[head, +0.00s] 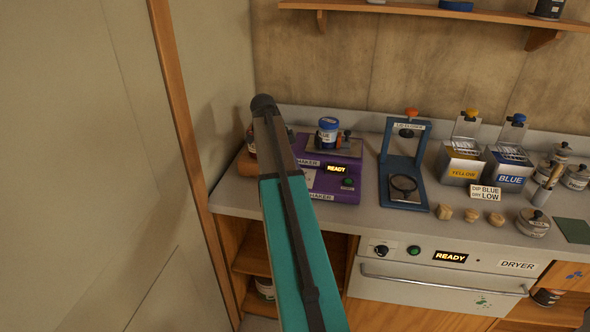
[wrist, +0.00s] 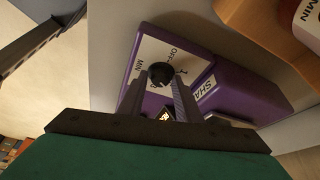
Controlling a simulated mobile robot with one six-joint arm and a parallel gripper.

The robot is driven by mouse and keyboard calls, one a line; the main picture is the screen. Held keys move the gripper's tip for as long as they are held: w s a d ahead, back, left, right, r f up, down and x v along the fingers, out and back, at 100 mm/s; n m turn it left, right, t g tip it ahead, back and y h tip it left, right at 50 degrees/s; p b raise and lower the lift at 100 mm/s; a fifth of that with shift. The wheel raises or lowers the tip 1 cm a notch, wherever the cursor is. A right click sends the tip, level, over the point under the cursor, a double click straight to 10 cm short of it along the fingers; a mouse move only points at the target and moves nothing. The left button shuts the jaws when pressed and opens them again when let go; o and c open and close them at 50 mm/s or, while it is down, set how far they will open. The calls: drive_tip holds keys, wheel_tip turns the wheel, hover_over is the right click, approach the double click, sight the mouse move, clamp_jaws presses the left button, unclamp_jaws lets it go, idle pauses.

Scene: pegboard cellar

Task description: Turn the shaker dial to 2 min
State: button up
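In the wrist view the shaker (wrist: 237,94) has a white panel with OFF and MIN lettering and a black round dial (wrist: 160,73). My gripper (wrist: 160,82) has its fingers apart, one tip on each side of the dial. I cannot tell whether they press on it. The dial's pointer and most marks are not readable.
A blue-lidded jar (head: 327,131) sits on top of the shaker. A blue lid closer (head: 402,165), yellow tin (head: 462,174) and blue tin (head: 510,178) stand to the right. A dryer (head: 440,283) is below the counter. A wall (head: 95,160) rises close on the left.

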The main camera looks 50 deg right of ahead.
drive_tip(key=shift+o, duration=0.9)
drive_tip(key=shift+r, duration=0.1)
drive_tip(key=shift+w+a+r, duration=0.15)
drive_tip(key=shift+w+r, duration=0.1)
drive_tip(key=shift+r, duration=0.4)
drive_tip(key=b+v, duration=0.2)
drive_tip(key=v, duration=1)
drive_tip(key=shift+s+r, duration=0.1)
drive_tip(key=shift+r, duration=0.2)
